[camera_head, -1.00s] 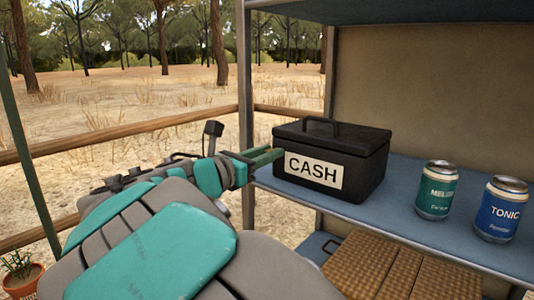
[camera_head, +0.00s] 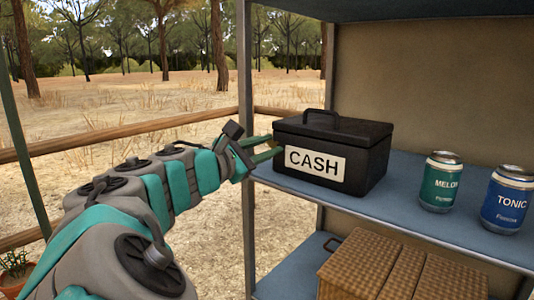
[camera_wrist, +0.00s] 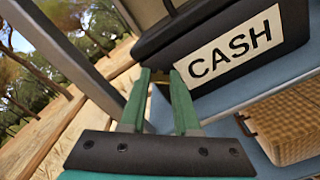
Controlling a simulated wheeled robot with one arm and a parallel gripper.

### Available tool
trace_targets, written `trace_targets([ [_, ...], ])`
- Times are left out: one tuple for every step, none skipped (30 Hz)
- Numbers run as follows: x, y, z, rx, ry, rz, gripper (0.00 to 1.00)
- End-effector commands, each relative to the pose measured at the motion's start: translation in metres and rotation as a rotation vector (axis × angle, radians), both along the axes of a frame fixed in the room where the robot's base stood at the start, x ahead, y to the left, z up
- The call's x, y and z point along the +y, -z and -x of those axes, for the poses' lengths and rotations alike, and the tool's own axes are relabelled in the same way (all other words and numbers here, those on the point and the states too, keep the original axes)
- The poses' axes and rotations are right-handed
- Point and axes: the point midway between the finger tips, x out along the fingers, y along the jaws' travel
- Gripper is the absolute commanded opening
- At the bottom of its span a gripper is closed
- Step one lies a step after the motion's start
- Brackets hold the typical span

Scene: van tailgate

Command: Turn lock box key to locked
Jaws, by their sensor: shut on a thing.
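The black lock box (camera_head: 345,180) with a handle on its lid and a white CASH label stands on the blue shelf. Its lid is down. It also shows in the wrist view (camera_wrist: 220,18), tilted, at upper right. My gripper (camera_head: 277,146) reaches the left end of the box from the left. In the wrist view its two green fingers (camera_wrist: 161,75) run up to the box beside the CASH label, with a narrow gap between them. They are shut on the key at the box's left end. The key itself is mostly hidden, and I cannot read its angle.
A green can (camera_head: 440,183) and a blue TONIC can (camera_head: 507,199) stand on the shelf right of the box. A woven basket (camera_head: 375,265) sits on a lower level. A grey post (camera_head: 246,80) rises close to my gripper. A wooden rail (camera_head: 120,137) runs behind my arm.

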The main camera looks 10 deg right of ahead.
Motion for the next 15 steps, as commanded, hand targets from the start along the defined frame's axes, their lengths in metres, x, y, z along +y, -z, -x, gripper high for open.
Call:
trace_targets([
  [-0.0010, 0.0028, 0.0001, -0.037, 0.003, -0.025, 0.00],
  [-0.0006, 0.0030, 0.0000, -0.060, 0.001, -0.042, 0.00],
  [0.0000, 0.0027, -0.0003, -0.092, 0.000, -0.064, 0.00],
  [-0.0001, 0.0030, -0.0004, -0.115, -0.001, -0.081, 0.00],
  [0.0000, 0.0027, -0.0005, -0.138, -0.001, -0.098, 0.00],
  [0.0001, 0.0033, -0.0005, -0.169, -0.002, -0.122, 0.00],
  [-0.0003, 0.0033, -0.0005, -0.191, -0.001, -0.138, 0.00],
  [-0.0003, 0.0035, -0.0004, -0.214, -0.001, -0.155, 0.00],
  [-0.0002, 0.0039, -0.0004, -0.245, -0.001, -0.177, 0.00],
  [-0.0006, 0.0037, -0.0002, -0.267, -0.001, -0.192, 0.00],
  [-0.0005, 0.0039, -0.0001, -0.291, -0.001, -0.210, 0.00],
  [-0.0002, 0.0036, -0.0001, -0.321, -0.001, -0.231, 0.00],
  [-0.0003, 0.0033, -0.0001, -0.344, -0.001, -0.248, 0.00],
  [-0.0001, 0.0033, 0.0000, -0.366, -0.001, -0.265, 0.00],
  [0.0002, 0.0028, 0.0001, -0.396, -0.002, -0.286, 0.00],
])
